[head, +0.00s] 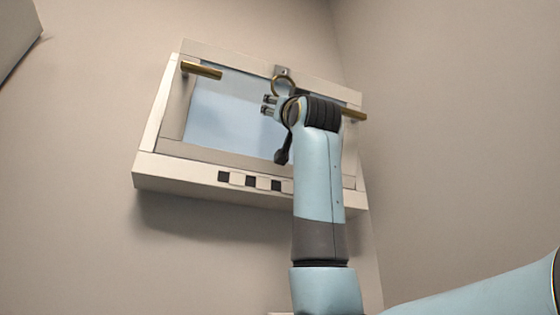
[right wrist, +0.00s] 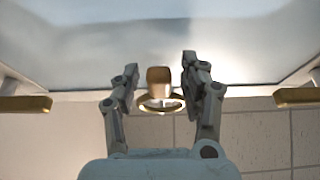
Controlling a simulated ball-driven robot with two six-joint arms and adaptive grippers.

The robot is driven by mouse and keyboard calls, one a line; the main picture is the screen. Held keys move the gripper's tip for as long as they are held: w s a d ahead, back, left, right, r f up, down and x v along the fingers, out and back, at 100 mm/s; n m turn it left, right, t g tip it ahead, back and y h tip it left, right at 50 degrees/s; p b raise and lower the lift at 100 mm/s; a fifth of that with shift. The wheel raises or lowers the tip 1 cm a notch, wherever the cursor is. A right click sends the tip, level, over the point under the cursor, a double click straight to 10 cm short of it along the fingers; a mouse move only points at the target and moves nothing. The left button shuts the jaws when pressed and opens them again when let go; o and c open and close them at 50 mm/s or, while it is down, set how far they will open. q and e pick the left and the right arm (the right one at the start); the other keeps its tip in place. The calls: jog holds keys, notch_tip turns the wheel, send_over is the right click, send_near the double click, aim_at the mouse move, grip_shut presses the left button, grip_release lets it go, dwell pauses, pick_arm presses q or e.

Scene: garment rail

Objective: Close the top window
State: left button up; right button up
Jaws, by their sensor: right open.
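The top window (head: 232,110) is high on the wall, with a pale frame and a bluish pane. Its sash appears tilted out of the frame at the top edge. A brass ring handle (head: 284,85) sits at the middle of that edge; in the right wrist view the ring (right wrist: 160,103) lies between the fingers. My right gripper (head: 268,105) is open in front of the window, just below the ring in the head view. In the right wrist view its fingers (right wrist: 160,75) stand apart on both sides of the ring, with no clear contact. My left gripper is out of view.
Brass bars stick out at the window's upper left (head: 202,70) and right (head: 354,115). The lower frame carries dark square marks (head: 250,181). A wall corner runs close to the right of the window. The wall at left and below is bare.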

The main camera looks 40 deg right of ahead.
jog(key=shift+h, duration=0.3)
jog(key=shift+c, duration=0.2)
grip_shut()
